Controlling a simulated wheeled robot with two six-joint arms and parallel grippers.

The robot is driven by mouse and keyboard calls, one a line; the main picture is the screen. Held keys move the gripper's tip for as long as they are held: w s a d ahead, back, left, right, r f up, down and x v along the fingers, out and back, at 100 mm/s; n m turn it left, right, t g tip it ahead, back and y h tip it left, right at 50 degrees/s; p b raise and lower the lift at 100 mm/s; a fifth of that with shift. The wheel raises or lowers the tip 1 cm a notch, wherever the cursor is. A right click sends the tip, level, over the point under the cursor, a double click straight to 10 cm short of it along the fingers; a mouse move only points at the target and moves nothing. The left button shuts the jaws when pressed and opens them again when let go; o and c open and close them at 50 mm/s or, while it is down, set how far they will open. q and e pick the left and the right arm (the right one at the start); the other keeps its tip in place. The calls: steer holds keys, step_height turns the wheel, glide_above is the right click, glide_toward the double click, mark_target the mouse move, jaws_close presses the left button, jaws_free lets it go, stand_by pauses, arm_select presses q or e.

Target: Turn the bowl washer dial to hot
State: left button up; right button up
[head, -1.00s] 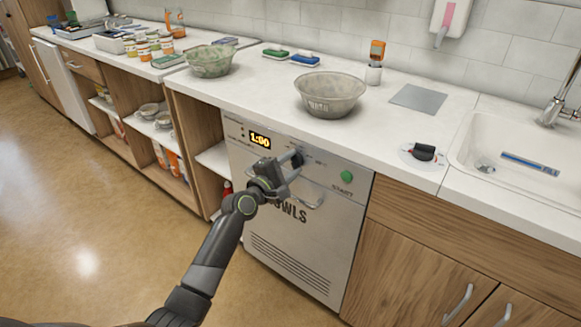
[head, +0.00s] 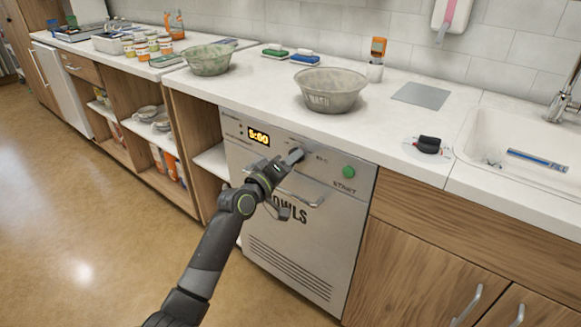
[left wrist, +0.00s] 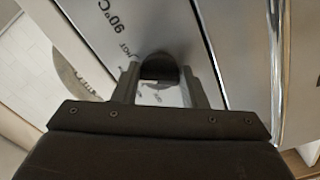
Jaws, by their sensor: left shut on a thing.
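The bowl washer (head: 300,240) is a light grey front-panel machine under the counter, marked "BOWLS", with a lit display (head: 259,136) that seems to read 5:00. My left gripper (head: 289,160) is at its upper panel and hides most of the dial in the head view. In the left wrist view, the dark dial knob (left wrist: 160,67) sits between the two fingertips of my left gripper (left wrist: 160,80), which is shut on it. Beside it the panel shows "90°C" and what looks like "HOT". My right gripper is not in view.
A green start button (head: 348,172) is right of the dial, and a bar handle (head: 305,197) lies below. Above, the counter holds a grey bowl (head: 330,92), a green bowl (head: 208,62) and a black knob on a round plate (head: 428,146).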

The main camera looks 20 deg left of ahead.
arm_select(q)
steer(key=m, duration=0.1)
steer(key=m+b, duration=0.1)
steer(key=shift+f+m, duration=0.25)
steer(key=shift+m, duration=0.05)
steer(key=shift+a+m+b, duration=0.1)
steer(key=shift+m+b, duration=0.75)
steer(key=shift+m, duration=0.55)
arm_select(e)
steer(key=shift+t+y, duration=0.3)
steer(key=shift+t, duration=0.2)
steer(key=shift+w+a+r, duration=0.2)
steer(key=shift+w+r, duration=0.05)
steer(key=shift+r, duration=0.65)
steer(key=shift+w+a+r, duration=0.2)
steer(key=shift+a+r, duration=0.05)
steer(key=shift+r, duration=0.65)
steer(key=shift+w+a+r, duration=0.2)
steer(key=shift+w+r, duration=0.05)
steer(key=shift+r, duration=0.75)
arm_select(q)
steer(key=o, duration=1)
steer(key=shift+r, duration=0.1)
steer(key=shift+c, duration=0.2)
